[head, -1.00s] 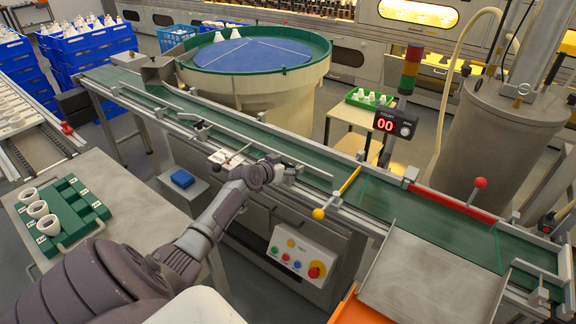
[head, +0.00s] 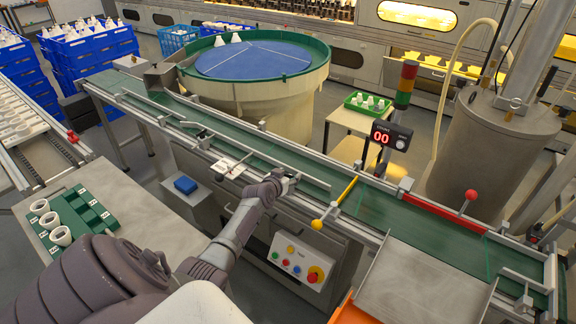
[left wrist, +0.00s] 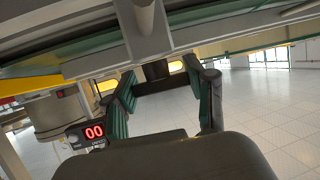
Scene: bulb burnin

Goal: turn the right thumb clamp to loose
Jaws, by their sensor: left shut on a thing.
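My left gripper (head: 284,181) is at the near guide rail of the green conveyor (head: 375,210). The right thumb clamp is mostly hidden behind the gripper in the head view. In the left wrist view, the two green-padded fingers of my left gripper (left wrist: 162,88) are on either side of a small dark part (left wrist: 155,72) under the rail, which looks like the clamp's handle. The gripper is shut on it. The clamp's exact angle cannot be told. My right gripper is not in view.
A white plate on a bracket (head: 228,168) is left of the gripper. A yellow bar with a ball end (head: 336,205) crosses the belt to the right. A button box (head: 298,260) is below. The counter display (head: 391,136) reads 00.

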